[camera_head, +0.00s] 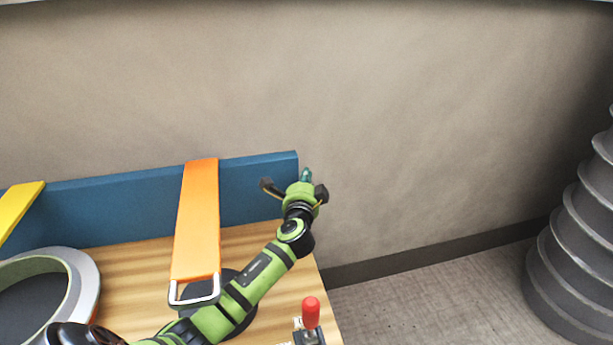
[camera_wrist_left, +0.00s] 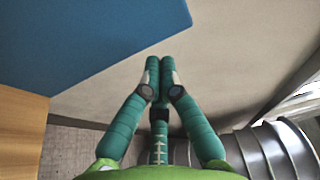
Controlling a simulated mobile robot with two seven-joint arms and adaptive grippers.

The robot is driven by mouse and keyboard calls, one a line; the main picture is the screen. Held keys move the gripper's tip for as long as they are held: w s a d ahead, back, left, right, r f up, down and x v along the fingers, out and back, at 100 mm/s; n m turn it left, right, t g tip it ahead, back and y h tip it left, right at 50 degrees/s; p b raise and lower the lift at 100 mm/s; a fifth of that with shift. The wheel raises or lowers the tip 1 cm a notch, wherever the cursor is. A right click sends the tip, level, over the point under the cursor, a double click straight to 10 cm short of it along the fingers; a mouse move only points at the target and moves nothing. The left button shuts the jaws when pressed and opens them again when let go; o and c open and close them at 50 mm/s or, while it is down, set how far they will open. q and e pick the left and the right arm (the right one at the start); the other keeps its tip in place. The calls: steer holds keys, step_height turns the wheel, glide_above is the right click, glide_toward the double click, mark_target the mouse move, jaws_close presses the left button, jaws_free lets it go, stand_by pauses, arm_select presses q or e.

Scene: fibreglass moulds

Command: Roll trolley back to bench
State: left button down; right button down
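No thing that I can surely call the trolley shows. A wooden top (camera_head: 128,262) with a blue upright board (camera_head: 110,205) along its back fills the lower left of the head view; whether it belongs to the trolley or the bench I cannot tell. My left gripper (camera_head: 306,174) is at the right end of the blue board, above the wooden top's right edge. In the left wrist view its teal fingertips (camera_wrist_left: 160,78) are together with nothing seen between them, and the blue board (camera_wrist_left: 90,45) is at the upper left. My right gripper is not in view.
An orange strap (camera_head: 197,225) and a yellow strap (camera_head: 18,208) hang over the board. A pale ring (camera_head: 88,285) and a red-handled clamp (camera_head: 311,313) are on the wooden top. A grey ribbed column (camera_head: 570,270) stands at the right. Bare floor (camera_head: 430,305) lies between.

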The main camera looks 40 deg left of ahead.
arm_select(q)
steer(key=shift+w+a, duration=0.25)
steer(key=shift+w, duration=0.25)
steer(key=shift+s+a+p, duration=0.4)
steer(key=shift+s+a, duration=0.35)
steer(key=shift+s, duration=0.15)
steer(key=shift+s+a+r, duration=0.1)
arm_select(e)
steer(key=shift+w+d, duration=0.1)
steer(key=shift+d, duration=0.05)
